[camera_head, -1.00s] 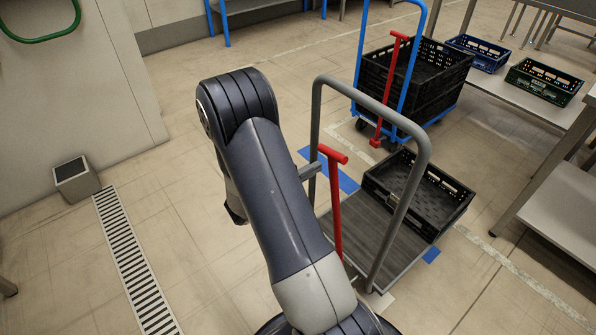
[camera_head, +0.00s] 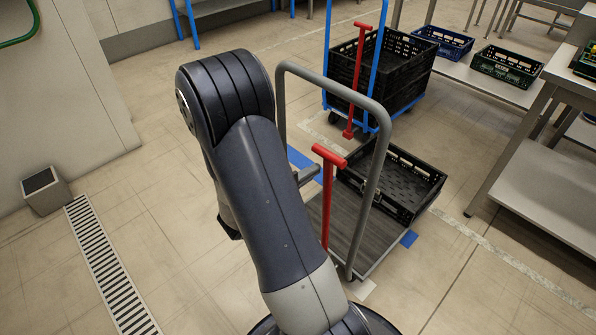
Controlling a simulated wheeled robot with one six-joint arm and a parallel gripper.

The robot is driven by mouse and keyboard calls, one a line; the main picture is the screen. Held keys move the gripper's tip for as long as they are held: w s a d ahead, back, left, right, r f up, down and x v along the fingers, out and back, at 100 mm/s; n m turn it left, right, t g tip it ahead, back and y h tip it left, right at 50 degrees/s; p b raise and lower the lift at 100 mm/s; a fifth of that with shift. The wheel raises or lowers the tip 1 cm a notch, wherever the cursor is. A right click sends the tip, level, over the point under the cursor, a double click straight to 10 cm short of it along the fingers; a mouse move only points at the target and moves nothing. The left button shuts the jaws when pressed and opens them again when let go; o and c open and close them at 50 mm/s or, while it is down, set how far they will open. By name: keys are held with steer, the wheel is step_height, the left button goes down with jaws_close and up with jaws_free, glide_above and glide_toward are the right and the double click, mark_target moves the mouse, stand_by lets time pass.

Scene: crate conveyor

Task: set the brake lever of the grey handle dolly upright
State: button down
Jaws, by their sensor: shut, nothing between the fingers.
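The grey handle dolly (camera_head: 377,165) stands just ahead of my arm, with its tall grey hoop handle on the near side. Its brake lever (camera_head: 326,205) is a red post with a T-shaped top. It looks close to upright; a slight lean is hard to judge. My gripper (camera_head: 308,175) shows only in part, as a grey tip past the right edge of my arm. It is shut and empty, just left of the red post below its T-top. Whether it touches the post cannot be told. My arm hides the rest of it and the lower left of the handle.
A black crate (camera_head: 428,187) sits on the dolly's deck. Behind stands a blue-handled dolly (camera_head: 327,60) with black crates and its own red lever (camera_head: 356,85). Steel tables (camera_head: 560,165) with crates line the right. Floor is open at left, around the drain grate (camera_head: 105,270).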

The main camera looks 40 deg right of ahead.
steer(key=shift+m, duration=0.5)
steer(key=shift+s+d+b, duration=0.15)
steer(key=shift+s+b, duration=0.45)
steer(key=shift+s, duration=1.75)
steer(key=shift+w, duration=0.5)
glide_toward(330, 175)
steer(key=w+a, duration=0.4)
steer(key=shift+d, duration=0.15)
